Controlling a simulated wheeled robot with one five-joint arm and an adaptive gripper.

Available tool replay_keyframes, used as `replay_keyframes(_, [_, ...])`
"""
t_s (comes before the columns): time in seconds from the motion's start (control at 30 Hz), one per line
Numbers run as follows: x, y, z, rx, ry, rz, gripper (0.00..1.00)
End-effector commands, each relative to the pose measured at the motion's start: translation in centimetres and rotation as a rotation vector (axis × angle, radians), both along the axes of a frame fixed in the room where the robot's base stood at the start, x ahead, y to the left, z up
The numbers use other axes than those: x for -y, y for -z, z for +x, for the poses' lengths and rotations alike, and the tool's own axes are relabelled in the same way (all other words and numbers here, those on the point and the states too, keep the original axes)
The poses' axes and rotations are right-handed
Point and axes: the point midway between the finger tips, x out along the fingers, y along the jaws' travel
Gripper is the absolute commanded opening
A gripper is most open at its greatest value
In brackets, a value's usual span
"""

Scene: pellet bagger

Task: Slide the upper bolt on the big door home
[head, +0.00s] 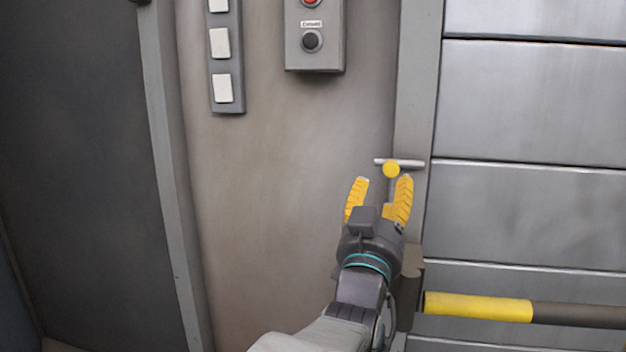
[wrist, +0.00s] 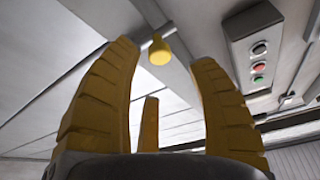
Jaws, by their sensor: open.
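The big door (head: 530,105) is a grey slatted metal panel at the right of the head view. A bolt (head: 411,163), a short pale horizontal rod with a round yellow knob (head: 391,169), crosses the left part of its grey frame post. My gripper (head: 383,182) is open, its yellow fingers pointing up just below the knob. In the wrist view the knob (wrist: 159,51) shows between the fingertips and appears a little beyond them; no contact is visible. I cannot tell how far the rod reaches into the door.
A grey control box (head: 316,40) with buttons and a strip of white switches (head: 222,44) hang on the wall above left. A yellow and dark bar (head: 480,306) runs across the door at lower right. The wall left of my gripper is clear.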

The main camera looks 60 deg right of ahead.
Motion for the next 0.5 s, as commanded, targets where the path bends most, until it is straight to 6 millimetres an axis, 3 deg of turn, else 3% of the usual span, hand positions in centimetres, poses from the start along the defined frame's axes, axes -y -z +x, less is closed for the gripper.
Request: replay_keyframes(0.5, [5.1, -1.9, 0.9, 0.001, 0.002, -0.002, 0.53])
